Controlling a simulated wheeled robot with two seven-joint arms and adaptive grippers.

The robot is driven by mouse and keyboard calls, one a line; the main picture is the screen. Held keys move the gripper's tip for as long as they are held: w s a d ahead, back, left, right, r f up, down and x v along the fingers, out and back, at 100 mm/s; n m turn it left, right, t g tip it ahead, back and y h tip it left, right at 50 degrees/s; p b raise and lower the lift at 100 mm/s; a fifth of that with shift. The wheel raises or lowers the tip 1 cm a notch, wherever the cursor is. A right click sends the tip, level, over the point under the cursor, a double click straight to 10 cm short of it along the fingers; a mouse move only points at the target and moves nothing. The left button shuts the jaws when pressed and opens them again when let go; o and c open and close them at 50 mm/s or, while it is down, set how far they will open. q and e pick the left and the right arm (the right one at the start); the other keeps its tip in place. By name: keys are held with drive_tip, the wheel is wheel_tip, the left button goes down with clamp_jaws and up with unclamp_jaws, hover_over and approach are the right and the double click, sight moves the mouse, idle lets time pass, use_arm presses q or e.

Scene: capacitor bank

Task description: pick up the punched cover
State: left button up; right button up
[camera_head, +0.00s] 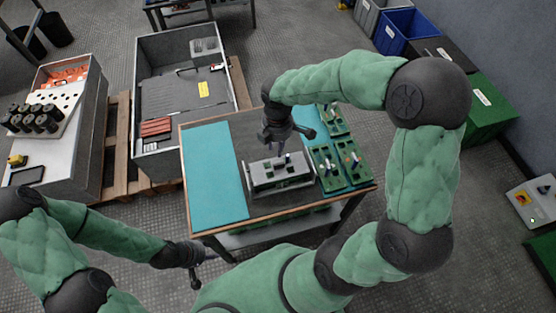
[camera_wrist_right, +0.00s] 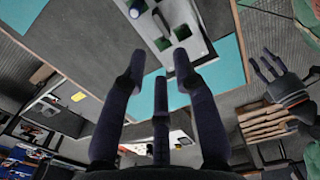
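A grey metal piece with square cut-outs, which looks like the punched cover (camera_head: 292,181), is on the worktable in the head view. It also shows at the top of the right wrist view (camera_wrist_right: 201,47), with green visible through its openings. My right gripper (camera_head: 281,151) is above it, pointing down. In the wrist view its three fingers (camera_wrist_right: 160,68) are spread apart with nothing between them, and the cover is just beyond the tips. Whether they touch it is unclear. My left gripper (camera_head: 194,280) hangs low in front of the table; its fingers look spread in the wrist view (camera_wrist_right: 264,64).
Green boards (camera_head: 327,168) with small parts lie right of the cover. A teal mat (camera_head: 213,172) covers the table's left side. A grey open crate (camera_head: 143,98) stands behind on a pallet, and a cabinet (camera_head: 89,140) with black cylinders stands at the left.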

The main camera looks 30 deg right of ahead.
drive_tip(key=b, duration=0.2)
approach(279, 161)
drive_tip(key=shift+s+a+f, duration=0.75)
drive_tip(key=shift+s+f, duration=0.1)
drive_tip(key=shift+s, duration=0.05)
wheel_tip(279, 161, down, 5)
drive_tip(key=shift+d+b, duration=0.15)
drive_tip(key=shift+b, duration=0.75)
drive_tip(key=shift+r, duration=0.1)
drive_tip(key=shift+c, duration=0.2)
clamp_jaws()
